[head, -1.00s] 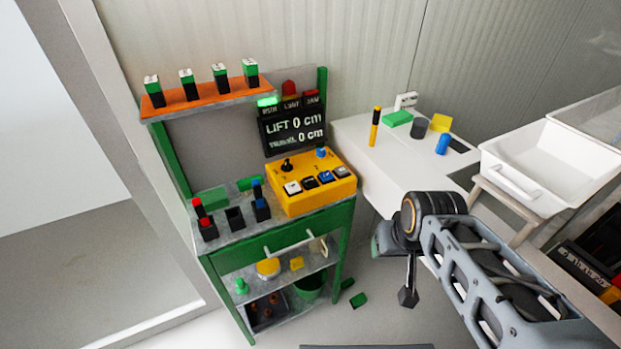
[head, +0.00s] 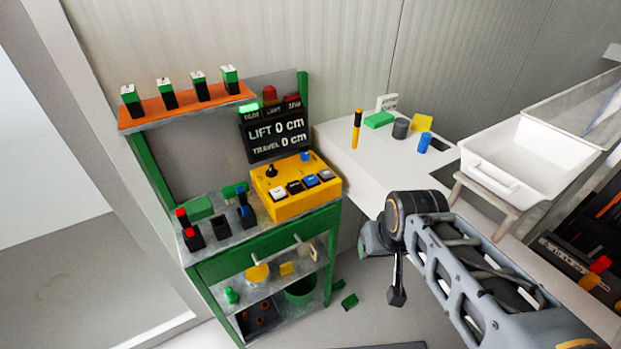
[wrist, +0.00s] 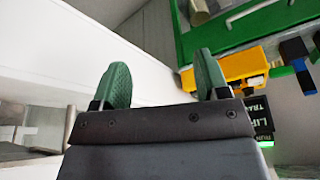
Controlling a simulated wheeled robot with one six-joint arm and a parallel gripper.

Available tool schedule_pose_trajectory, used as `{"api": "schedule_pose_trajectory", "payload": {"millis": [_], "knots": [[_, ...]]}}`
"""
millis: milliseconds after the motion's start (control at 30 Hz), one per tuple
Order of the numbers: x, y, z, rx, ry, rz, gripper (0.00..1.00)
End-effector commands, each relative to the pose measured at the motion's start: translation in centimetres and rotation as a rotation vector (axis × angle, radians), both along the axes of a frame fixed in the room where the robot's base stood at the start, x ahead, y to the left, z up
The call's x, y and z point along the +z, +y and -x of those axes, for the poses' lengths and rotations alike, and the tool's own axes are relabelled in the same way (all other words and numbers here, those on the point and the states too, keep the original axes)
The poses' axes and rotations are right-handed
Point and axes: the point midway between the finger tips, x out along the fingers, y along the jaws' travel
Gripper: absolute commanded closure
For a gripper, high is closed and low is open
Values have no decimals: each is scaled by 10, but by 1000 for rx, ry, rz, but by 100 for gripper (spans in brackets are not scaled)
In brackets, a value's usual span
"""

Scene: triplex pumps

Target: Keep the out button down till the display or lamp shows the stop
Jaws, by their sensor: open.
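A yellow control box (head: 287,204) stands on the green workbench in the head view. It carries a row of white, black and blue push buttons (head: 310,181), a black joystick and a blue knob; which button is "out" is too small to read. Behind it, a black display (head: 277,136) reads LIFT 0 cm and TRAVEL 0 cm. Above it a green lamp (head: 249,108) is lit. My gripper (wrist: 160,85) is open and empty in the wrist view, apart from the box (wrist: 228,67), which shows beyond the right finger. In the head view my arm is right of the bench.
A white table (head: 366,168) with a yellow-black tool and small blocks stands right of the bench. A white bin (head: 520,150) stands farther right. An orange shelf (head: 188,108) holds several green-black pieces. Black holders (head: 219,229) stand left of the box.

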Motion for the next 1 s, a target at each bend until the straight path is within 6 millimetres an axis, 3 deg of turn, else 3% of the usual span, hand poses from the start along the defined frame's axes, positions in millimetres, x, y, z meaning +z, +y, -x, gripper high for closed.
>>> {"api": "schedule_pose_trajectory", "payload": {"millis": [267,900,1000], "knots": [[0,0,0,0,0,0,33],[0,0,0,0,0,0,94],[0,0,0,0,0,0,100]]}}
